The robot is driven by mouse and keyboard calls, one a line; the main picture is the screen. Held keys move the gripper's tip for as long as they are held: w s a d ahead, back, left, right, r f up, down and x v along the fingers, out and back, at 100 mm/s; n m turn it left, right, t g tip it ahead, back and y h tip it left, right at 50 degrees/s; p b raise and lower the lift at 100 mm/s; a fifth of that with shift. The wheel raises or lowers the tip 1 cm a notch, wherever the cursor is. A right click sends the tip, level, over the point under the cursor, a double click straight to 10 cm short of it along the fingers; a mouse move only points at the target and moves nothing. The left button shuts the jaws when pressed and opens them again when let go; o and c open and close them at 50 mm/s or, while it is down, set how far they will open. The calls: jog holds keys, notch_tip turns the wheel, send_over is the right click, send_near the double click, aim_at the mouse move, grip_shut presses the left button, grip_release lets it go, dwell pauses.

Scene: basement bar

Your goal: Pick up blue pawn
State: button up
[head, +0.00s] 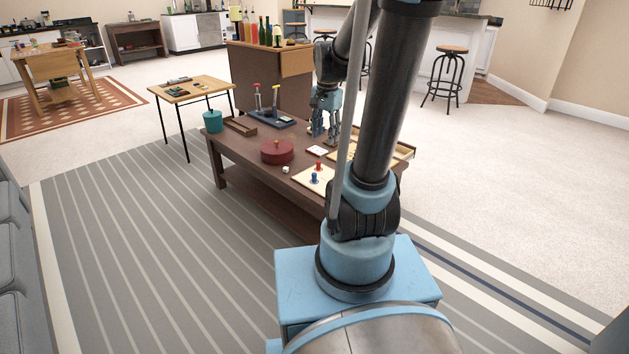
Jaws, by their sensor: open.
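The blue pawn (314,178) stands upright on a pale game board (303,185) near the front edge of the low brown table. A red pawn (318,165) stands just behind it on the same board. My gripper (325,137) hangs above or near the back part of the table, fingers pointing down. It is open and looks empty, and is apart from the blue pawn, farther back. My arm hides part of the table to the right of the pawns.
On the brown table (222,152) are a round dark-red box (277,152), a white die (285,169), a teal canister (213,121), a brown tray (240,126) and a stand with red and yellow-topped pieces (272,120). A small folding table (192,90) stands behind left.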

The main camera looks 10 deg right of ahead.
jog(key=w+f+m, duration=0.5)
jog(key=w, duration=0.8)
jog(key=m+g, duration=0.1)
jog(key=m, duration=0.5)
send_near(314, 173)
notch_tip(314, 173, down, 11)
jog(key=c, duration=0.9)
